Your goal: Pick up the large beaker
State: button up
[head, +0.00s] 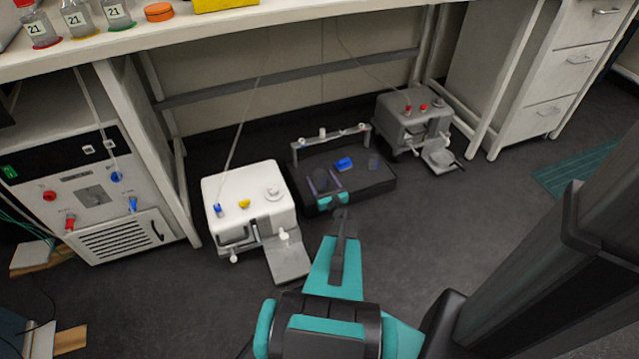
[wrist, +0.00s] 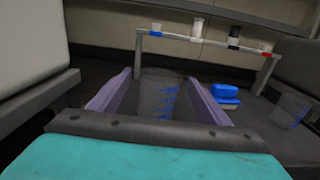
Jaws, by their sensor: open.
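The large beaker (wrist: 158,100) is clear with blue markings. It stands in the black shaker tray (head: 372,188), between the two purple fingers of my gripper (wrist: 160,78) in the wrist view. The fingers are open, one on each side of it. I cannot tell whether they touch the glass. In the head view my gripper (head: 321,179) reaches into the left part of the tray, and the beaker is hard to make out there. A smaller clear beaker (wrist: 291,109) stands to the right, also in the head view (head: 374,162).
A blue object (wrist: 229,91) lies between the beakers. A bar with clamps (head: 330,137) runs along the tray's back. A white machine (head: 235,190) stands close left, a grey machine (head: 415,122) right. The bench (head: 250,25) overhangs behind. Floor in front is mostly clear.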

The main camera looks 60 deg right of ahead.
aim_at(317, 172)
jog(key=shift+w+d, duration=0.15)
jog(key=shift+w, duration=0.05)
jog(key=shift+f+b+x, duration=0.15)
jog(key=shift+b+x, duration=0.25)
jog(key=shift+x, duration=0.6)
jog(key=shift+f+b+x, duration=0.1)
jog(key=shift+b+x, duration=0.3)
jog(key=shift+x, duration=0.55)
jog(key=shift+w+d+r, duration=0.1)
jog(key=shift+w+d, duration=0.3)
jog(key=shift+w, duration=0.1)
jog(key=shift+c, duration=0.3)
jog(key=c, duration=1.2)
jog(key=shift+r, duration=0.1)
